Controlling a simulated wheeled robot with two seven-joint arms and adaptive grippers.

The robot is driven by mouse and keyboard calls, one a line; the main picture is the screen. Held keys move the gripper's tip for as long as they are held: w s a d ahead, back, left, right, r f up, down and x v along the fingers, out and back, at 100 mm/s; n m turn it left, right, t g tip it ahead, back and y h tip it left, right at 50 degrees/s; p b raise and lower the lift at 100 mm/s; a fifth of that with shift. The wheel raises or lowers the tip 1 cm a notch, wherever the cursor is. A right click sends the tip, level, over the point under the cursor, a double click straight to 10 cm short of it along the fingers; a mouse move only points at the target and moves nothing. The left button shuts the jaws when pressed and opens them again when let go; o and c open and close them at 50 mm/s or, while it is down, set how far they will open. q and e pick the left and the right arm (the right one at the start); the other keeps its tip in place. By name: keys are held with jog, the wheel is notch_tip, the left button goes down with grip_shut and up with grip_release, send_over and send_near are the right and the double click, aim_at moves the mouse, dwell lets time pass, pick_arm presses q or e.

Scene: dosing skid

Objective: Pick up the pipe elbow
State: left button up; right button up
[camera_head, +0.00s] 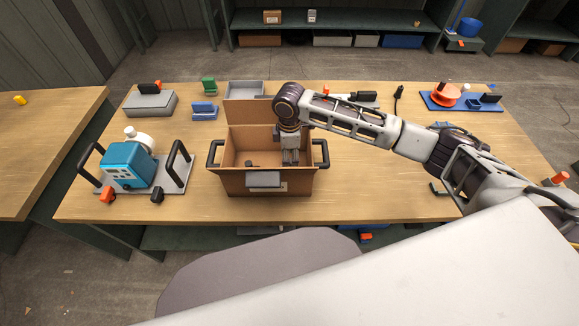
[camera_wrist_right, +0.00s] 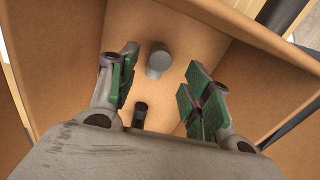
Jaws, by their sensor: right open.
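My right gripper (camera_head: 290,158) reaches down into an open brown box (camera_head: 228,180) on the table. In the right wrist view its green-padded fingers (camera_wrist_right: 160,90) are apart with nothing clamped between them. A short grey cylindrical piece (camera_wrist_right: 158,62) stands on the box floor, beyond the fingertips and between them in the picture. A smaller dark cylindrical piece (camera_wrist_right: 140,115) lies nearer the palm. Either may be the pipe elbow; I cannot tell which, as no bend shows. In the head view the gripper hides part of the box's inside. My left gripper is not in view.
The box has dark side handles (camera_head: 215,153) and a raised back flap (camera_head: 248,112). A blue pump unit (camera_head: 126,165) stands on a plate at left. A grey tray (camera_head: 245,88) is behind the box. A blue tray (camera_head: 460,101) is at back right. The table front right is mostly clear.

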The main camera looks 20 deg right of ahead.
aim_at(290, 161)
jog(key=shift+f, duration=0.45)
notch_tip(290, 161, down, 4)
jog(key=shift+w+r, duration=0.1)
jog(key=shift+r, duration=0.1)
jog(key=shift+f, duration=0.35)
jog(key=shift+c, duration=0.7)
jog(key=c, duration=0.5)
grip_shut()
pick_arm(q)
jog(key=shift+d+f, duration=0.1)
